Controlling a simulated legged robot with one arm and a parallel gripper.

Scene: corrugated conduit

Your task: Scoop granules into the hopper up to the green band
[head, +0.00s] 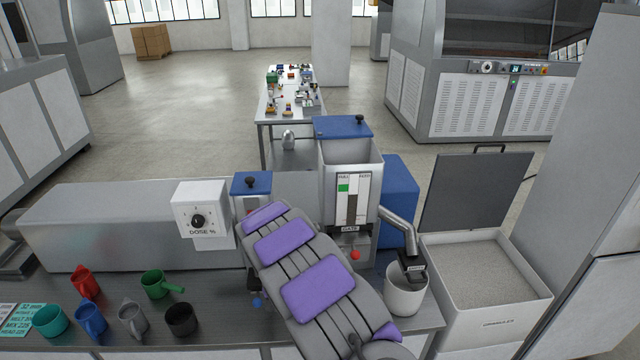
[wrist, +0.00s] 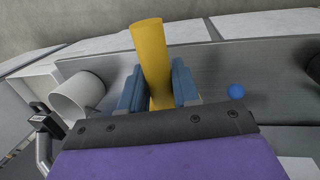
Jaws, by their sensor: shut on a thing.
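My gripper (wrist: 158,88) has its blue fingers closed on a yellow cylindrical thing (wrist: 149,45) in the wrist view; I cannot tell whether it is a scoop or its handle. In the head view my arm hides the gripper. The hopper (head: 326,187) stands upright at centre, open on top, with its blue lid (head: 342,127) at the back. Its front gauge has a green band (head: 344,188) beside a narrow window; the level is too small to read. The open granule bin (head: 487,275) at right holds pale granules (head: 480,265).
A white pot (head: 404,298) stands under the metal spout (head: 400,228); it also shows in the wrist view (wrist: 75,97). Several coloured cups, including a green one (head: 156,283), stand at left on the bench. A dose dial box (head: 198,213) and red knob (head: 355,254) are nearby.

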